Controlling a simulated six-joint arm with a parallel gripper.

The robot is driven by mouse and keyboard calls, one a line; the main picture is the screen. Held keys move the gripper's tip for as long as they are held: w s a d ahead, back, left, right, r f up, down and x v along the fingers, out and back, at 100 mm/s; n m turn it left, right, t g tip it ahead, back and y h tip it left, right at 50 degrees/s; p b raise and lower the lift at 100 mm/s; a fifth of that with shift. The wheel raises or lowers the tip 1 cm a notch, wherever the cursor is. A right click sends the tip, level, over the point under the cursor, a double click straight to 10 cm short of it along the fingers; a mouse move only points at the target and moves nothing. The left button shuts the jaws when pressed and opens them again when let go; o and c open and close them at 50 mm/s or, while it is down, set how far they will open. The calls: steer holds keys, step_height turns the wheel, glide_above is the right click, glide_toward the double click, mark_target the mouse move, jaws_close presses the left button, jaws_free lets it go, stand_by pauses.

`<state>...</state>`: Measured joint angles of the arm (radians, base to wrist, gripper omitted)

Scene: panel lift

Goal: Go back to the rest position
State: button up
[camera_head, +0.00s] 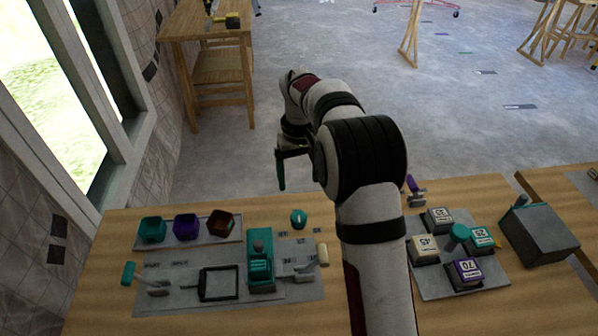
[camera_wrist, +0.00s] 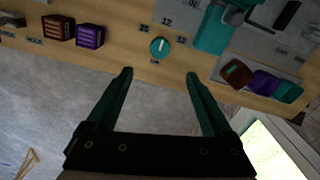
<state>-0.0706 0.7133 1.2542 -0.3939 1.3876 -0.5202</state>
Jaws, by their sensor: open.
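My gripper (camera_wrist: 158,75) is open and empty in the wrist view, with its two teal fingers spread apart. In the head view my gripper (camera_head: 281,188) hangs at the far side of the table, above and beyond the panel. My arm is bent over the middle of the table and hides part of it. A grey panel (camera_head: 190,295) with a teal block, a black frame and levers lies on the left of the table. A teal knob (camera_head: 298,218) stands near its back right corner; it also shows in the wrist view (camera_wrist: 159,47), beyond the fingertips.
A tray (camera_head: 215,240) holds teal, purple and dark red cups at the back left. Another tray (camera_head: 445,292) with several numbered blocks and a teal-topped piece is right of my arm. A grey box (camera_head: 541,236) stands at the right. Free floor lies beyond the table.

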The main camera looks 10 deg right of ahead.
steer(key=shift+r, duration=0.8)
steer(key=shift+s, duration=0.1)
steer(key=s+r+m, duration=0.3)
steer(key=s+r, duration=0.4)
steer(key=s, duration=0.7)
steer(key=s+f+m+y, duration=0.1)
steer(key=s+f+m, duration=0.2)
steer(key=s, duration=1.8)
steer(key=shift+s+m+y, duration=0.35)
steer(key=shift+m+y, duration=0.05)
steer(key=shift+m, duration=0.5)
